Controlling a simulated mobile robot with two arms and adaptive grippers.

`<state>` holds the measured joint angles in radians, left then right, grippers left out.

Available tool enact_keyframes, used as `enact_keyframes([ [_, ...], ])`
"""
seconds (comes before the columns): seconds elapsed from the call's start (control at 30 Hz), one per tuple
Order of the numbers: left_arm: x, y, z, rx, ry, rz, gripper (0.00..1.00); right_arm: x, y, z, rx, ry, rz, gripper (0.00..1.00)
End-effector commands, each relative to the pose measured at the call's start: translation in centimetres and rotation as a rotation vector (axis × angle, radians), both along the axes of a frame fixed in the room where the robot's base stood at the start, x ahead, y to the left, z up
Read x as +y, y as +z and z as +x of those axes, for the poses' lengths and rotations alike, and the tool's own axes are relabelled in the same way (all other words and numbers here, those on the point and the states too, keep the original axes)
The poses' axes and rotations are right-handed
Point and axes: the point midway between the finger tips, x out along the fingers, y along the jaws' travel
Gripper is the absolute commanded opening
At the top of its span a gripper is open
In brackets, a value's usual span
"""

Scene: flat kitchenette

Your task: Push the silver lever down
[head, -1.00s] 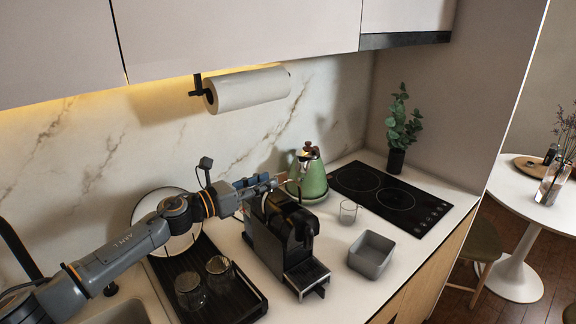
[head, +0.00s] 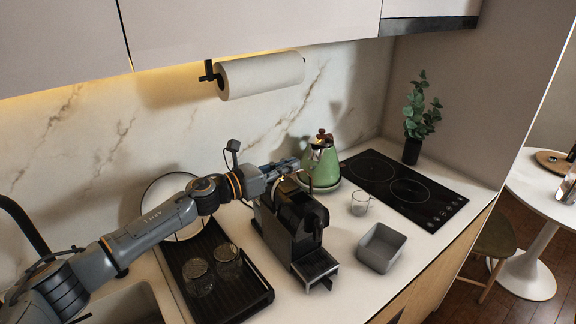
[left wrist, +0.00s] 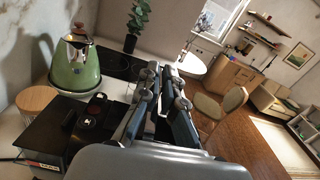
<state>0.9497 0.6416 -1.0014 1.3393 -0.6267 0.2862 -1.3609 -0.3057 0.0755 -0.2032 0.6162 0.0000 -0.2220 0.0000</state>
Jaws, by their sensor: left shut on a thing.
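The black coffee machine (head: 291,232) stands on the white counter. My left gripper (head: 291,166) is over its top, at the back, with the fingers pointing right. In the left wrist view, the two dark fingers (left wrist: 164,88) are close together, with a thin pale strip, seemingly part of the silver lever (left wrist: 155,106), between them. The gripper is shut on it. The machine's dark top (left wrist: 93,122) is left of the fingers in that view. The fingers hide much of the lever, so its exact angle cannot be told. My right gripper is not in view.
A green kettle (head: 321,166) stands close behind the machine, near the fingertips. A small glass (head: 360,204) and a grey square bowl (head: 381,248) are to the right. A black tray (head: 246,291) with glasses is on the left. A black cooktop (head: 395,190) lies farther right.

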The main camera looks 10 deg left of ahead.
Motion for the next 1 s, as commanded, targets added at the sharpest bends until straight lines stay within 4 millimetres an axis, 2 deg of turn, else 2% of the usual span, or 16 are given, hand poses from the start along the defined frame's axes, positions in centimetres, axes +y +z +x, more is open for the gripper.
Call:
enact_keyframes([
  [0.37, -0.4, 0.0, -0.4, -0.029, -0.002, 0.026, 0.00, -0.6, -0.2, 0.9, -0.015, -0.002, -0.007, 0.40],
  [0.7, -2.3, -0.2, -2.5, -0.188, -0.003, 0.170, 0.00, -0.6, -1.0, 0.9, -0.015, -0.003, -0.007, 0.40],
  [1.0, -4.0, -0.8, -4.4, -0.345, -0.003, 0.313, 0.00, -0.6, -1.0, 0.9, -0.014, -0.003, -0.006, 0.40],
])
